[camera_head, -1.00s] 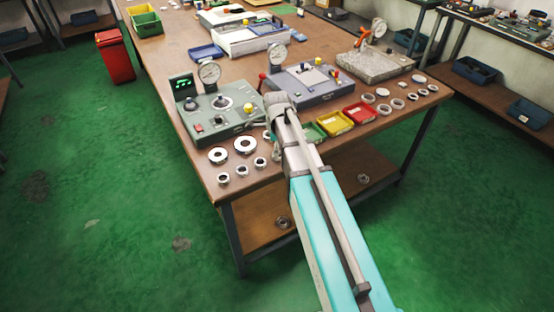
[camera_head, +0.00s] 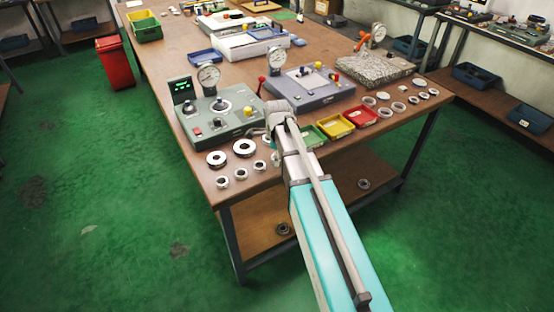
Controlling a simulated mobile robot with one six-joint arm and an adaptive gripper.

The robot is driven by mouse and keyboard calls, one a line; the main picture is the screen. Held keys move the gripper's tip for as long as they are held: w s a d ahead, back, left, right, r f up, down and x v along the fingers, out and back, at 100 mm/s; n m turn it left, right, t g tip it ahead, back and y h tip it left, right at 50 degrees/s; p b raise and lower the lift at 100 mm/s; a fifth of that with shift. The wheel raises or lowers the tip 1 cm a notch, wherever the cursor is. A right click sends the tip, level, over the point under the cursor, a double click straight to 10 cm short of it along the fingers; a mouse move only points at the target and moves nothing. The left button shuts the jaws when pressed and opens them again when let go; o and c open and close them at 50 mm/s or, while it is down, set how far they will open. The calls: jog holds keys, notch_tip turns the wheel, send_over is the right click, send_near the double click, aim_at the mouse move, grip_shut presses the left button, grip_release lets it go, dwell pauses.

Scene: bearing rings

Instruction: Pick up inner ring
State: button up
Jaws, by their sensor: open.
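Metal rings lie flat on the brown workbench's front left corner. Two are larger, a wide ring (camera_head: 244,147) and another wide ring (camera_head: 216,158). In front of them are smaller, thick rings: a left one (camera_head: 222,182), a middle one (camera_head: 240,174) and a right one (camera_head: 260,167). I cannot tell which is the inner ring. My gripper (camera_head: 273,146) is open, just right of these rings and in front of the green-grey gauge device. My own wrist and forearm largely hide it, and nothing is seen held in it.
The green-grey device (camera_head: 215,118) with a dial stands behind the rings. Green (camera_head: 313,136), yellow (camera_head: 335,126) and red (camera_head: 361,115) trays lie right of my wrist. More rings (camera_head: 399,107) lie at the bench's right end. A grey gauge device (camera_head: 310,90) stands behind the trays.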

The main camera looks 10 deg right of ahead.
jog(key=c, duration=1.3)
jog(key=shift+o, duration=0.2)
jog(key=shift+r, duration=0.1)
notch_tip(320, 180, up, 3)
jog(key=p, duration=0.3)
jog(key=s+r+p, duration=0.9)
jog(key=s+p, duration=0.1)
jog(key=s, duration=0.4)
jog(key=shift+r, duration=0.4)
jog(key=shift+a, duration=0.1)
